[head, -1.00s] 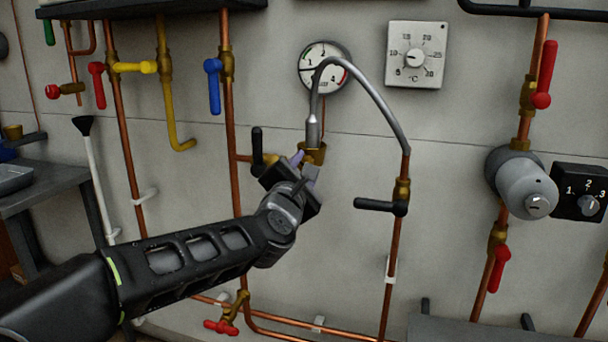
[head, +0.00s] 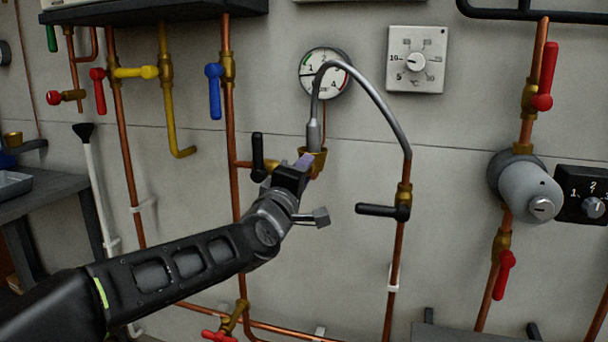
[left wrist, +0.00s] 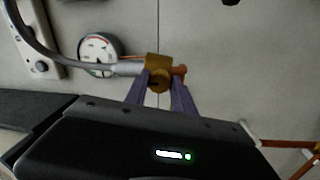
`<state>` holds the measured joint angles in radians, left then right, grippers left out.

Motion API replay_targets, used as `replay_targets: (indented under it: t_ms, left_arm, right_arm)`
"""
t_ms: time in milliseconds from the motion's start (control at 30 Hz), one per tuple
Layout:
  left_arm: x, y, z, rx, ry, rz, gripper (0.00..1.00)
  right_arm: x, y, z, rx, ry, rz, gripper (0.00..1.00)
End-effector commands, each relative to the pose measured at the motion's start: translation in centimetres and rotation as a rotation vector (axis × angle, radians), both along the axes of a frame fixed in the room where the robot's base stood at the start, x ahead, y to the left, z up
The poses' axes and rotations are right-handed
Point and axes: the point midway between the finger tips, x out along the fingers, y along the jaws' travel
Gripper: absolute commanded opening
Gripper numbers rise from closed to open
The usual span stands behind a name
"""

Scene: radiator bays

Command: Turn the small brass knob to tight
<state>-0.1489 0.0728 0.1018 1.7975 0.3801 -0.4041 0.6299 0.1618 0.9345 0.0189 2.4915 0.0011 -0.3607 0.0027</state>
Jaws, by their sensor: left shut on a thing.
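The small brass knob (left wrist: 159,84) sits on the face of a brass fitting (left wrist: 158,62) in the left wrist view. The grey hose end joins this fitting, which also shows in the head view (head: 317,158). My left gripper (left wrist: 158,88) has its two purple fingers on either side of the knob and is shut on it. In the head view the left gripper (head: 304,163) reaches the fitting from the lower left and hides the knob. No mark showing how far the knob is turned can be made out. My right gripper is not in view.
A pressure gauge (head: 325,73) hangs above the fitting. The grey hose (head: 378,98) arches right to a pipe with a black lever valve (head: 381,210). Another black lever (head: 257,152) stands close left of my gripper. Wall below the hose is bare.

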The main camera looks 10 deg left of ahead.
Motion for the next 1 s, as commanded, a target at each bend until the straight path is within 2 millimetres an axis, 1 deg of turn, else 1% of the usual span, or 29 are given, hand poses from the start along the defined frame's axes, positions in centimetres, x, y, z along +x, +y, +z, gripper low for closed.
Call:
replay_targets:
  t_ms: [267,567,1000]
  left_arm:
    - [0.0,0.0,-0.1,0.260,-0.014,-0.002,0.00]
    - [0.0,0.1,-0.1,0.545,-0.031,-0.003,0.00]
    - [0.0,0.2,0.1,0.961,-0.057,-0.004,0.00]
  right_arm:
    - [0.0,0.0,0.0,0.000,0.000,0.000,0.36]
    - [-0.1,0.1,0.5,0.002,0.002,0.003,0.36]
    - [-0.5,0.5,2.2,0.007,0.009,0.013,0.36]
